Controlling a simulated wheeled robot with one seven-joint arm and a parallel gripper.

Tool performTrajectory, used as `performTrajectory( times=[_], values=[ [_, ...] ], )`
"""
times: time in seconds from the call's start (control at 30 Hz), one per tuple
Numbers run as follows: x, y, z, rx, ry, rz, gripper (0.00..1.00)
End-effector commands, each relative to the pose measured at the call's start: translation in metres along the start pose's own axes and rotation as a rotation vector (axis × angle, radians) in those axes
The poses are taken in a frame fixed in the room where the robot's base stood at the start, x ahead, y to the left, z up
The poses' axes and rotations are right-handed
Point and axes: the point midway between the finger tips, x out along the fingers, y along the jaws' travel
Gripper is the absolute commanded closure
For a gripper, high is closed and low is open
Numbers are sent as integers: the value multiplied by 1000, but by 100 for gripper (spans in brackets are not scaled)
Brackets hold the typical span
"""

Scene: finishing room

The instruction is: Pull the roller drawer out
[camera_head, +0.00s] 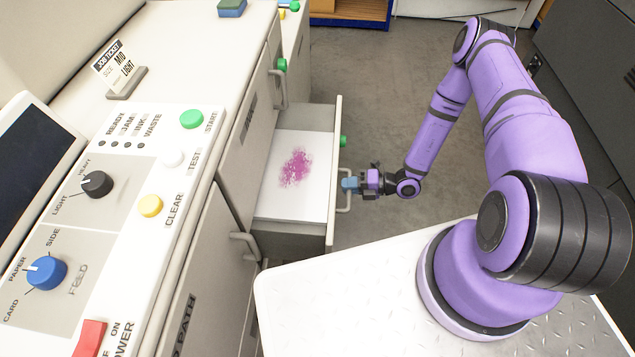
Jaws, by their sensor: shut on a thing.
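The roller drawer (318,229) stands pulled out from the front of the machine, at the centre of the head view. A white sheet with a pink smudge (296,167) lies inside it. The drawer's front has a pale bar handle (345,203) and a green knob (343,141). My gripper (350,184) reaches the handle from the right and is shut on it. The fingertips look blue and cover part of the handle.
The machine's control panel (120,215) with knobs and buttons is at the left. A job ticket stand (125,82) is on its top. Closed doors with handles (244,246) flank the drawer. Grey floor (385,80) lies clear beyond my gripper.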

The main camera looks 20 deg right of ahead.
Motion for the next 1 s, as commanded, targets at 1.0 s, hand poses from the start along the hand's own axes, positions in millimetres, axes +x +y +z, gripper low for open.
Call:
performTrajectory(
  times=[1.0],
  values=[
    [-130, -27, 1, -1, 0, -1, 100]
  ],
)
